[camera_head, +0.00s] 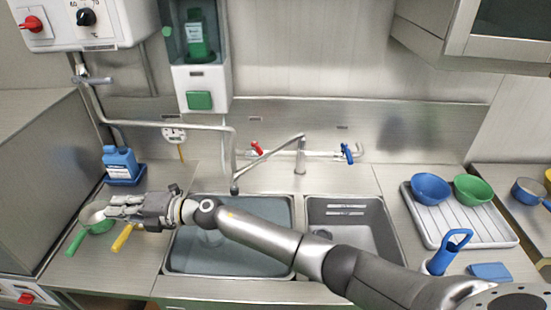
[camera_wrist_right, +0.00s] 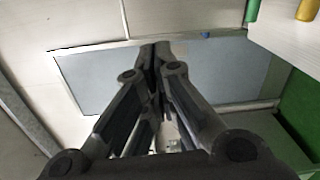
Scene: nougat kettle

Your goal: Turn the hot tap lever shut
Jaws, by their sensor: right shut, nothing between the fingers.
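The hot tap lever (camera_head: 256,147) is the small red handle at the left end of the tap bar on the back wall. The tap's spout (camera_head: 270,155) slants down left from its upright post. My right gripper (camera_head: 108,208) is shut and empty at the left of the head view, pointing left over the counter beside the sink. It is well apart from the red lever, to its lower left. Its closed fingers (camera_wrist_right: 155,55) fill the middle of the right wrist view. My left gripper is not in view.
The blue cold lever (camera_head: 348,153) is at the bar's right end. My right arm crosses the left basin (camera_head: 230,258) and right basin (camera_head: 375,215). A blue bottle (camera_head: 119,162) and green (camera_head: 75,243) and yellow (camera_head: 122,238) handles are at left. Bowls stand on a rack (camera_head: 465,232) at right.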

